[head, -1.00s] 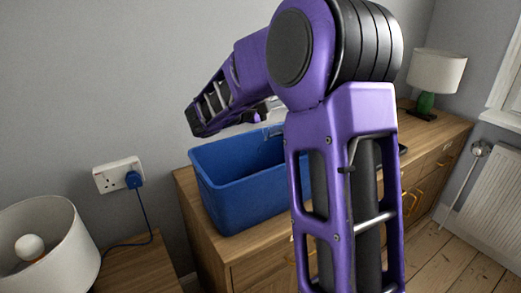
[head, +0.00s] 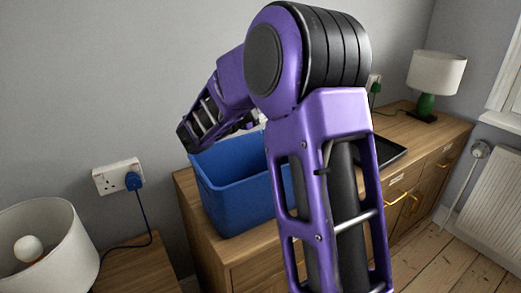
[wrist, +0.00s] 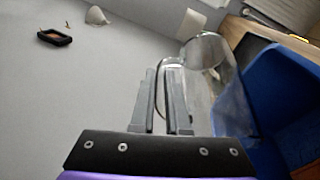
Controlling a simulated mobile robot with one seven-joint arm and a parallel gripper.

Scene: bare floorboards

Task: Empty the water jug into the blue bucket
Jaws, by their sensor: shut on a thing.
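The blue bucket (head: 232,190) is an open rectangular tub on the wooden sideboard, partly hidden by my arm in the head view. It also shows at the right of the wrist view (wrist: 275,95). The water jug (wrist: 212,85) is clear and glassy, seen in the wrist view right beside my fingers and next to the bucket. My gripper (wrist: 167,72) is shut on the jug, apparently at its handle. In the head view my forearm reaches above the bucket's back left, hiding most of the gripper and jug. I cannot tell the water level.
A black tray (head: 388,152) lies on the sideboard (head: 410,125) right of the bucket. A green lamp (head: 431,85) stands at its far end. A white lamp (head: 45,245) stands at lower left, near a wall socket (head: 118,176) with a blue plug. A radiator (head: 495,185) is at right.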

